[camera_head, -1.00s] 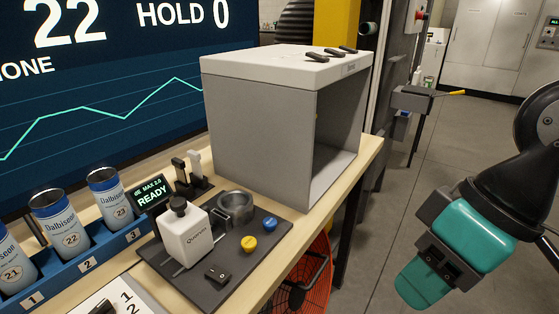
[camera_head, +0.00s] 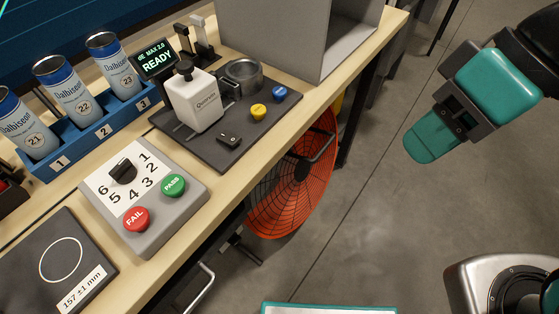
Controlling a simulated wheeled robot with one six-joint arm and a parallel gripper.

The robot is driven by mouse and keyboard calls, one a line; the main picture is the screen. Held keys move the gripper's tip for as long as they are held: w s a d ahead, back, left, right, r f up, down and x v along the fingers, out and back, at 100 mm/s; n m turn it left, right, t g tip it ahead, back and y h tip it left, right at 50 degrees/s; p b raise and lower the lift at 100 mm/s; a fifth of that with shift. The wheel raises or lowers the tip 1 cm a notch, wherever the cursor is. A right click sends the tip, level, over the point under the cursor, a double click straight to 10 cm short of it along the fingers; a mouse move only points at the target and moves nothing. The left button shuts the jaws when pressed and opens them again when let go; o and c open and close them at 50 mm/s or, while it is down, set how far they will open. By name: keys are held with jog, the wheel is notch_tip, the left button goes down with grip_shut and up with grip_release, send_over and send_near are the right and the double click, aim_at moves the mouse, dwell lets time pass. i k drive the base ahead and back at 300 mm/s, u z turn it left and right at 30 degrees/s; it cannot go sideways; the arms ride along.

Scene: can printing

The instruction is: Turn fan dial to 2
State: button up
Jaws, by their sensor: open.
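An orange fan (camera_head: 300,170) with a round wire guard and a dark hub stands on the floor under the bench's right edge. The bench hides part of it, and I make out no dial on it. A black knob (camera_head: 123,171) sits on a white plate numbered 1 to 6, on a grey box (camera_head: 150,237) on the bench; which number it points at I cannot tell. My gripper (camera_head: 433,143), with teal pads, hangs over the floor at the right, apart from the fan, knob and bench. It is open and empty.
Green PASS (camera_head: 173,185) and red FAIL (camera_head: 136,218) buttons stand close to the knob. A dark mat (camera_head: 195,150) with a white device (camera_head: 196,98) and a blue rack (camera_head: 92,146) of cans lie behind. Open floor (camera_head: 390,210) lies right of the bench.

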aim_at(235, 239)
jog(key=u, duration=1)
jog(key=k, duration=1.75)
jog(key=z, duration=1.05)
jog(key=i, duration=1.45)
jog(key=u, duration=0.95)
jog(key=i, duration=0.5)
jog(key=u, duration=0.45)
